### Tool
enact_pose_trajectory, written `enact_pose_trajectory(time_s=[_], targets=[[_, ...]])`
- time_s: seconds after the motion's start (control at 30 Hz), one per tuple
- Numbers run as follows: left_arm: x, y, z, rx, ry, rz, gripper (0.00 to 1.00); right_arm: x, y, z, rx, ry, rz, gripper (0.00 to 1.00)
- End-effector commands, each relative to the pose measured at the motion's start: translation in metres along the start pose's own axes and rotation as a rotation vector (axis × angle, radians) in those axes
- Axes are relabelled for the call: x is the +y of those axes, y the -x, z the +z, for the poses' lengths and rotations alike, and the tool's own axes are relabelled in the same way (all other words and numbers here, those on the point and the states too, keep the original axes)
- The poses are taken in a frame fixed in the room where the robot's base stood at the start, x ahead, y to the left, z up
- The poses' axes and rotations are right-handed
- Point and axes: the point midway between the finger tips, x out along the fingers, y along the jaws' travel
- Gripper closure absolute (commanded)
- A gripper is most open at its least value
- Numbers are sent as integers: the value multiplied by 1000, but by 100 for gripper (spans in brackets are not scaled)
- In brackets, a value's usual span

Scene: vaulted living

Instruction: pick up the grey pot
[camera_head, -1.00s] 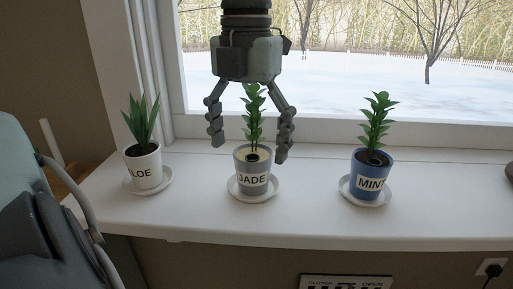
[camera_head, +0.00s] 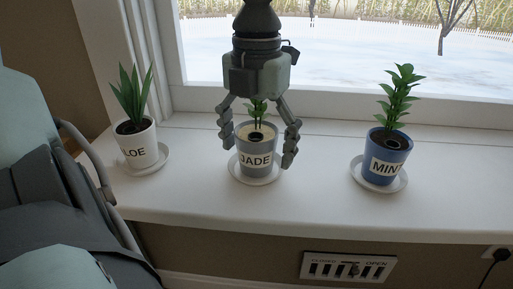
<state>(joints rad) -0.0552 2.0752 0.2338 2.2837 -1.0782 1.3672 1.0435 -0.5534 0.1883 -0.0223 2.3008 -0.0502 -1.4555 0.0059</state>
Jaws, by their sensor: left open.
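The grey pot (camera_head: 256,160) has a white label reading JADE and holds a green plant (camera_head: 258,112). It stands upright on a white saucer (camera_head: 258,181) on the window sill, in the middle of the head view. My left gripper (camera_head: 257,152) points down over it, fingers spread, one finger on each side of the pot's upper part. The gripper is open. I cannot tell whether the fingers touch the pot. The gripper's body hides the top of the plant. My right gripper is not in view.
A white ALOE pot (camera_head: 137,149) stands on a saucer at the left, and a blue MINT pot (camera_head: 386,158) on a saucer at the right. The white sill (camera_head: 310,197) is clear between the pots. The window is behind; a vent (camera_head: 348,267) is below.

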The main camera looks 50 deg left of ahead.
Motion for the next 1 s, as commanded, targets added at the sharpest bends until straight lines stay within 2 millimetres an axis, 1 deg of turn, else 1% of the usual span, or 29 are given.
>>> enact_pose_trajectory(time_s=[0.23, 0.77, 0.8, 1.0], targets=[[0, -2, 0, -1, 0, -1, 16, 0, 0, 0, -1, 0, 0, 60], [0, -1, 0, -1, 0, 0, 82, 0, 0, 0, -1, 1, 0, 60], [0, -1, 1, -3, 0, -1, 84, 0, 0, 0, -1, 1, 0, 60], [0, 0, 1, -3, 0, -1, 84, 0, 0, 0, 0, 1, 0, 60]])
